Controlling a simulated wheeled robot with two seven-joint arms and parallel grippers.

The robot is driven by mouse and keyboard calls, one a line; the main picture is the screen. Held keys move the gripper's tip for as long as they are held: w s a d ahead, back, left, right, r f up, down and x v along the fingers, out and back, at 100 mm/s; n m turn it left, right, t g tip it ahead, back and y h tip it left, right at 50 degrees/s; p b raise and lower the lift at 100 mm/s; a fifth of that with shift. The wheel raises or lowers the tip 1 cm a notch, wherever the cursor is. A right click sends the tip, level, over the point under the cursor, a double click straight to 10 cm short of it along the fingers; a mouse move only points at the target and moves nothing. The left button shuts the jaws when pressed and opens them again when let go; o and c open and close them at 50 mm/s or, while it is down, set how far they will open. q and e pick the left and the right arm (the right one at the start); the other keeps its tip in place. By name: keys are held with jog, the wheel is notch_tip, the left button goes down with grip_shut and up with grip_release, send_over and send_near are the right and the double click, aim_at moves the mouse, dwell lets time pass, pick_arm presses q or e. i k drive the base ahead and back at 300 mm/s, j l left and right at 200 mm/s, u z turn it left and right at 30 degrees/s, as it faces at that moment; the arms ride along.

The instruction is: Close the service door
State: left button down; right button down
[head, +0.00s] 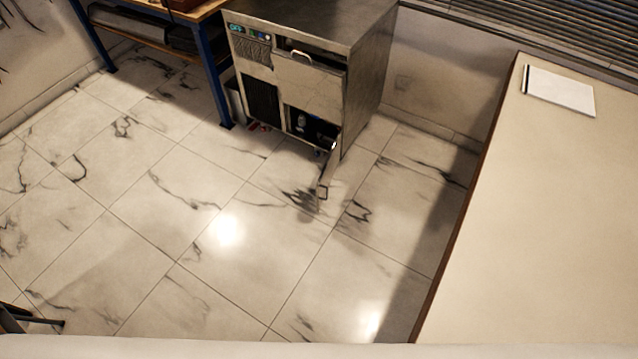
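The service door (327,174) is on the lower right of a grey metal cabinet (365,75) at the top middle of the head view. It stands open, swung out toward me and seen almost edge-on, with what looks like a small handle at its free end. It appears hinged at the cabinet's right front edge. Behind it the dark opening (318,131) shows a small pale object inside, too small to identify. Neither of my grippers can be made out in this view.
A blue-legged workbench (214,70) stands left of the cabinet, with a bin (236,103) between them. A long pale counter (535,220) with a notepad (560,91) fills the right side. The marble-tiled floor before the cabinet is clear. A dark object (30,319) shows at lower left.

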aim_at(325, 178)
jog(key=i+j, duration=0.15)
jog(key=i, duration=0.15)
jog(key=i+j, duration=0.2)
jog(key=i+l+u, duration=0.2)
jog(key=i+l, duration=0.3)
jog(key=i, duration=0.2)
